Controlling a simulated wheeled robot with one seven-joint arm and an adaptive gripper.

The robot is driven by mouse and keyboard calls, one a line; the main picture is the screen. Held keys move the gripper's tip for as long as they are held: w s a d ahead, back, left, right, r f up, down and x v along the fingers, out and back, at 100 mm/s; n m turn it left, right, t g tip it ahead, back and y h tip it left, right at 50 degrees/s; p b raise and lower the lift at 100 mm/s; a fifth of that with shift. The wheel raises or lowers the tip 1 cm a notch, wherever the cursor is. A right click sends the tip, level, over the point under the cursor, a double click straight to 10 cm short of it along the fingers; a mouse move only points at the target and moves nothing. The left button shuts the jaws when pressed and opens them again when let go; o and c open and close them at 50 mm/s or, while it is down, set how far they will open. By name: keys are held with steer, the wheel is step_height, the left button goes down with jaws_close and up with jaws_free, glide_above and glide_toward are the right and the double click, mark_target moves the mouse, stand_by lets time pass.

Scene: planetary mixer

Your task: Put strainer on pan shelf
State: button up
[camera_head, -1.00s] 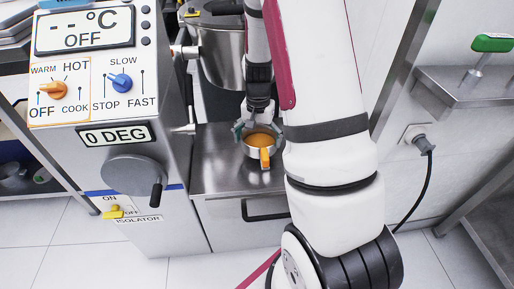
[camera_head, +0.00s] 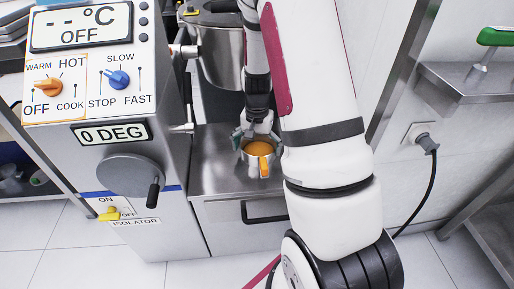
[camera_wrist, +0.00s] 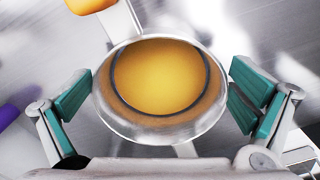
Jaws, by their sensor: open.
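A round metal bowl-shaped utensil with an orange inside (camera_head: 258,148), which looks like the strainer, is over the low steel counter (camera_head: 215,175). Its orange-ended handle points toward the head camera. My gripper (camera_head: 256,136) is open, with its fingers on either side of the bowl.
The mixer's control cabinet (camera_head: 145,185) stands left of the counter, with a crank wheel on its front. A large steel mixing bowl (camera_head: 222,60) is behind. A wall socket with a black cable (camera_head: 425,140) is below the shelf. The floor in front is clear.

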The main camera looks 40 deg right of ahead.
steer(key=shift+r, duration=0.1)
step_height(320, 180, up, 12)
steer(key=p, duration=0.5)
steer(key=s+a+r+n, duration=0.5)
steer(key=s+a+r, duration=0.3)
steer(key=a+r, duration=0.55)
steer(key=s+a+r+n, duration=0.2)
steer(key=s+a+n, duration=0.1)
steer(key=s, duration=0.7)
steer(key=s+a+r+n, duration=0.2)
steer(key=s+a+n, duration=0.1)
steer(key=s, duration=0.7)
steer(key=shift+s+a+r, duration=0.15)
steer(key=shift+a+r, duration=0.25)
steer(key=shift+a, duration=0.15)
